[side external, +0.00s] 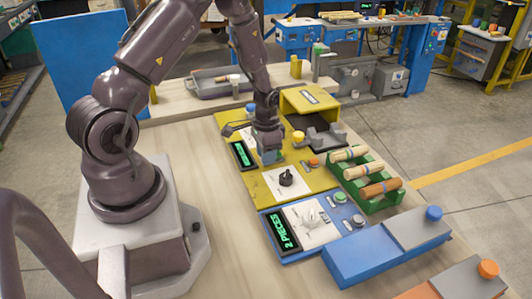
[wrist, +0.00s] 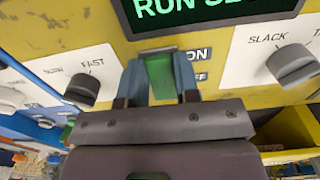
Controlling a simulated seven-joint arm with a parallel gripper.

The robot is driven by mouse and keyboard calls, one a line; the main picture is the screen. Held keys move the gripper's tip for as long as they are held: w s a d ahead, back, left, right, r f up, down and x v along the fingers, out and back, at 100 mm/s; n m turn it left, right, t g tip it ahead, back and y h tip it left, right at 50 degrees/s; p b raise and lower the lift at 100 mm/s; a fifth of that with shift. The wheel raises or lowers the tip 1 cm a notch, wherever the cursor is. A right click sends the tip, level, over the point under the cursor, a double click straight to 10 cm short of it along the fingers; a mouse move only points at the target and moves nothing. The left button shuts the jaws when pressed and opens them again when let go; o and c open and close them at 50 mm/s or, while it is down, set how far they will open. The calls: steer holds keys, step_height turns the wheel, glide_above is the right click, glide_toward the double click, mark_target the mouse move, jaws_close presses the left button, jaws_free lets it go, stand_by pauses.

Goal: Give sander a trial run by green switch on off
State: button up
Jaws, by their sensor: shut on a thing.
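The green switch (wrist: 160,76) is between the two blue fingers of my gripper (wrist: 159,82) in the wrist view, beside an ON and OFF label (wrist: 198,54). My gripper is shut on it; whether it sits at on or off I cannot tell. The switch belongs to the yellow sander (side external: 315,184), which has a hood at its back. Its lit display (wrist: 200,8) shows RUN and a cut-off second word. In the side view my gripper (side external: 268,158) is down at the sander's panel and hides the switch.
A speed dial (wrist: 82,90) and a slack dial (wrist: 292,64) flank the switch closely. A blue panel reading 2 PIECES (side external: 283,232) stands in front. A green rack (side external: 371,203) with turned wood pieces (side external: 350,153) is at the right.

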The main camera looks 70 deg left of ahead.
steer(key=shift+w+r+g, duration=0.15)
steer(key=shift+w+g, duration=0.05)
steer(key=shift+g, duration=0.85)
steer(key=shift+w+r+g, duration=0.1)
steer(key=shift+w+g, duration=0.1)
steer(key=shift+g, duration=0.85)
steer(key=o, duration=0.9)
steer(key=shift+r, duration=0.1)
steer(key=v, duration=1.3)
